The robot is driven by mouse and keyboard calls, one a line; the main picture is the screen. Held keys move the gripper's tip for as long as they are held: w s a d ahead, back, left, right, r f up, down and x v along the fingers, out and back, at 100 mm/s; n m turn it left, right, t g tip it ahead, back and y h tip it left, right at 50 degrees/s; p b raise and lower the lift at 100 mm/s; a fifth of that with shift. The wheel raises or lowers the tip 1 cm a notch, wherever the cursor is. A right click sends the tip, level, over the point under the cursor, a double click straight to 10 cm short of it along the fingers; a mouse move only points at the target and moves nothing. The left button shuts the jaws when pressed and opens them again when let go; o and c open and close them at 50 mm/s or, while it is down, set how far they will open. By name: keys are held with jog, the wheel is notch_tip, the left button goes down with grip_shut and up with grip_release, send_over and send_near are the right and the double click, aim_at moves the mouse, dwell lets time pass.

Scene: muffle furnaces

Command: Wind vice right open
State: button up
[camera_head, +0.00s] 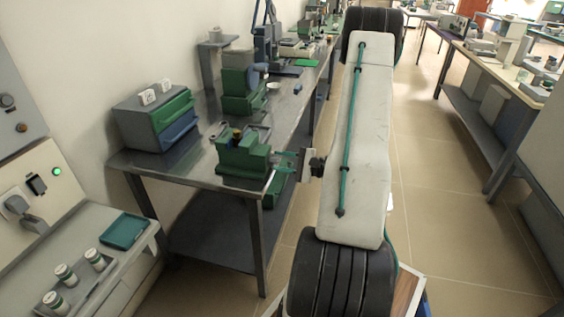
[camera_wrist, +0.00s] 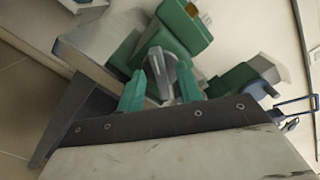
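A green bench vice (camera_head: 240,158) sits near the front corner of the steel workbench, with a pale handle bar (camera_head: 268,181) hanging at its right end. My gripper (camera_head: 283,162) reaches in from the right, with its green fingers level with the vice's screw end. In the wrist view my gripper (camera_wrist: 161,76) has its two green fingers spread apart, with the grey handle end of the vice (camera_wrist: 163,66) between or just beyond them. I cannot tell whether either finger touches it. The green vice body (camera_wrist: 183,27) shows behind.
A second green machine (camera_head: 241,92) stands further back on the bench (camera_head: 185,170). A grey box with green and blue drawers (camera_head: 155,118) is at the left. My arm fills the middle of the head view. Open floor (camera_head: 440,190) lies to the right.

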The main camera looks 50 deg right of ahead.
jog(key=v, duration=0.7)
jog(key=shift+s, duration=0.35)
jog(key=shift+d, duration=0.15)
